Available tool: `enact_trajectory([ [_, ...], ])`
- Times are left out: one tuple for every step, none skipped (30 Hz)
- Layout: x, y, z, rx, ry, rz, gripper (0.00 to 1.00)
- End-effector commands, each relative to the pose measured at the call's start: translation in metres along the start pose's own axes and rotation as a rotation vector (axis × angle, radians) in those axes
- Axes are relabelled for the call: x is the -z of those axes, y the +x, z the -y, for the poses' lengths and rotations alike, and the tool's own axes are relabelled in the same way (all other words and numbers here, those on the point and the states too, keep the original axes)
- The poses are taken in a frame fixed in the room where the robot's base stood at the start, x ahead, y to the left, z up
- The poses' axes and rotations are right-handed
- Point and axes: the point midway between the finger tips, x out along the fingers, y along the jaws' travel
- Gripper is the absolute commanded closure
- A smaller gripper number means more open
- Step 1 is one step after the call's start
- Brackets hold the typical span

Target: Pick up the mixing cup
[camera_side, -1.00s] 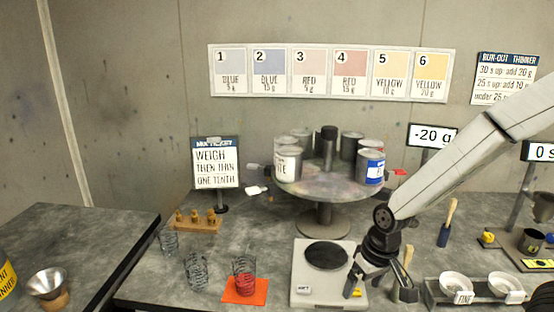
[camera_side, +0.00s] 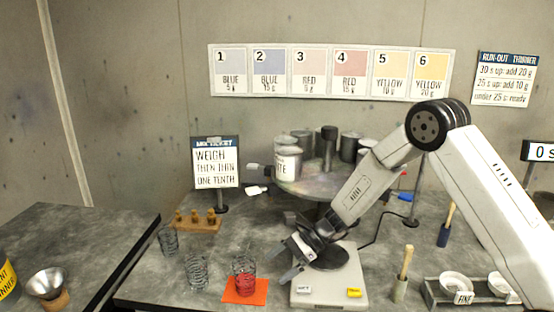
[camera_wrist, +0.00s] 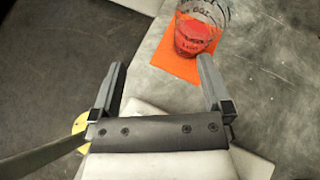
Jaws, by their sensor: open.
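The mixing cup (camera_side: 245,276) is a clear cup with dark markings and red contents at its bottom. It stands upright on an orange mat (camera_side: 237,296) at the front of the bench. In the wrist view the cup (camera_wrist: 196,30) is at the top, right of centre, beyond my fingertips, with the orange mat (camera_wrist: 172,64) under it. My gripper (camera_side: 281,262) is open and empty, to the right of the cup and above the left edge of the scale (camera_side: 320,296). In the wrist view my gripper's two fingers (camera_wrist: 160,75) are spread wide, with nothing between them.
Two empty clear cups (camera_side: 197,272) (camera_side: 168,240) stand left of the mixing cup. A wooden rack (camera_side: 194,225) is behind them. A turntable with several cans (camera_side: 289,164) stands behind my arm. A tray with white dishes (camera_side: 457,285) is at right. A side bench (camera_side: 75,235) is at left.

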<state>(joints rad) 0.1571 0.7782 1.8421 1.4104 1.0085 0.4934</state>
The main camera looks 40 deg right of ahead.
Motion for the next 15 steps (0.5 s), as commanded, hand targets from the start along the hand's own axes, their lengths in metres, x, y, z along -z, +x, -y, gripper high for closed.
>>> enact_trajectory([
  [0.002,0.003,0.01,0.029,0.049,0.038,0.0],
  [0.003,0.004,0.015,0.044,0.074,0.059,0.0],
  [0.003,0.004,0.021,0.063,0.101,0.085,0.0],
  [0.003,0.005,0.025,0.075,0.12,0.101,0.0],
  [0.004,0.006,0.028,0.084,0.136,0.116,0.0],
  [0.003,0.006,0.032,0.096,0.151,0.132,0.0],
  [0.004,0.006,0.034,0.103,0.161,0.141,0.0],
  [0.004,0.006,0.036,0.108,0.169,0.148,0.0],
  [0.004,0.006,0.037,0.113,0.176,0.155,0.0],
  [0.004,0.006,0.038,0.115,0.179,0.158,0.0],
  [0.004,0.006,0.039,0.116,0.181,0.16,0.0],
  [0.004,0.006,0.039,0.117,0.182,0.161,0.0],
  [0.004,0.006,0.039,0.117,0.182,0.162,0.0],
  [0.003,0.006,0.039,0.117,0.182,0.161,0.0],
  [0.003,0.007,0.039,0.117,0.181,0.161,0.0],
])
